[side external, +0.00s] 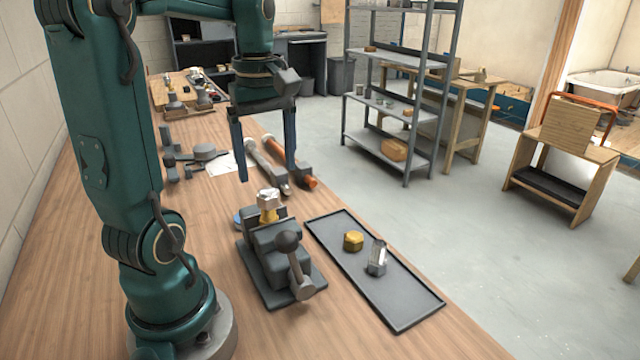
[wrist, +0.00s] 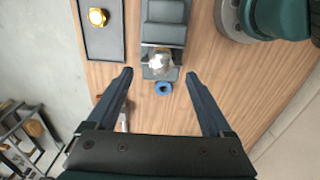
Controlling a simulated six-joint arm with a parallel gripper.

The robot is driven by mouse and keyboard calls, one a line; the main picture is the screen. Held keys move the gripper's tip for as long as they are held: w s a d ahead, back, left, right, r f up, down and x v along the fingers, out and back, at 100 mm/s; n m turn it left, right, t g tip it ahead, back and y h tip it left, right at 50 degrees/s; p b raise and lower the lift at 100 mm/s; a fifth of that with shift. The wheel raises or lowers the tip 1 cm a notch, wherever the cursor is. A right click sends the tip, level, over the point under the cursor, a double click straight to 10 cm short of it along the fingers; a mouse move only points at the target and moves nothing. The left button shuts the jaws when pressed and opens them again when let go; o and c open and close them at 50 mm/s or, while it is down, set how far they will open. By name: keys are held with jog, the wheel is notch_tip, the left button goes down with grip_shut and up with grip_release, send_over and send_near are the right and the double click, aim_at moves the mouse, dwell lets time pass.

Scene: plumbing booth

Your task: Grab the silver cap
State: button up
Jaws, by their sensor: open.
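A silver cap (side external: 268,196) sits on top of a brass fitting (side external: 268,213) held upright in the grey vise (side external: 268,252). The cap also shows in the wrist view (wrist: 159,61), just beyond the line between my fingertips. My gripper (side external: 267,173) is open and empty, its fingers pointing down above the vise. In the wrist view my gripper (wrist: 159,74) has its two fingers spread wide, one on each side of the cap's line, touching nothing.
A dark tray (side external: 405,305) right of the vise holds a brass hex piece (side external: 353,241) and a silver fitting (side external: 377,259). A blue ring (wrist: 164,88) lies by the vise. The bench left of the tray's front end is clear.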

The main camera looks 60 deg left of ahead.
aim_at(268, 194)
jog(key=shift+r, duration=0.1)
jog(key=s+d+r+m+t+y, duration=0.2)
jog(key=d+r+m+t+y, duration=0.25)
jog(key=y, duration=0.85)
jog(key=shift+n+g, duration=0.35)
jog(key=shift+n, duration=0.3)
jog(key=f, duration=0.5)
jog(key=d+f, duration=0.1)
jog(key=f, duration=0.2)
jog(key=shift+f, duration=0.25)
jog(key=shift+x, duration=2.5)
